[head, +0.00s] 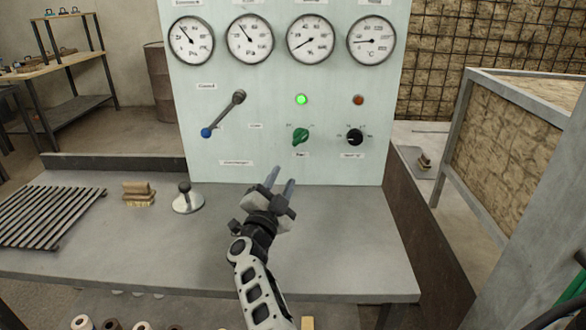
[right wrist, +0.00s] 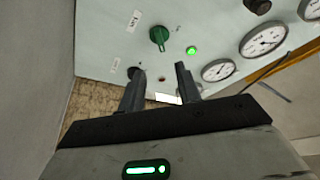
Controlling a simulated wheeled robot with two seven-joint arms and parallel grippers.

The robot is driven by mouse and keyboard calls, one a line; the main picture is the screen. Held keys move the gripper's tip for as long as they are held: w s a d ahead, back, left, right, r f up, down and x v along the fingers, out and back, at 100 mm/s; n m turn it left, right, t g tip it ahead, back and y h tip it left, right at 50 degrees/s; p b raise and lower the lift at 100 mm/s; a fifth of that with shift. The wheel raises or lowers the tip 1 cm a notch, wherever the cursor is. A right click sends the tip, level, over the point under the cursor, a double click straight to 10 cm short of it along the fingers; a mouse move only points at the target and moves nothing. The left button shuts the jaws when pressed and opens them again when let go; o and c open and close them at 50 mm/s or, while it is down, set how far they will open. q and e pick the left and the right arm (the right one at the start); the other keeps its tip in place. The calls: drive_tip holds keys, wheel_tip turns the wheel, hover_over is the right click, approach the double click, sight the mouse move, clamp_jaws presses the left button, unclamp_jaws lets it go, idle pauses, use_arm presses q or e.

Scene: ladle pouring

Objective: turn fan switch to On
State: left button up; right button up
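The green fan knob (head: 300,137) is on the pale panel, above a small label that seems to read "Fan". Its grip looks slanted, but I cannot read which mark it points to. A green lamp (head: 301,99) above it is lit. My right gripper (head: 280,182) is open and empty, below and slightly left of the knob, apart from it. In the right wrist view the green knob (right wrist: 159,38) shows beyond the gap between the open fingers (right wrist: 160,84), with the lit lamp (right wrist: 191,51) beside it. My left gripper is not in view.
A black knob (head: 355,137) with a dark red lamp (head: 358,100) above it is right of the green knob. A blue-tipped lever (head: 224,113) is left. Gauges line the top. A small lever on a round base (head: 187,198) and a brown block (head: 138,194) stand on the grey bench (head: 350,250).

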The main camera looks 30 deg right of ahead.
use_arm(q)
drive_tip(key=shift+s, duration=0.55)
use_arm(e)
drive_tip(key=v, duration=0.3)
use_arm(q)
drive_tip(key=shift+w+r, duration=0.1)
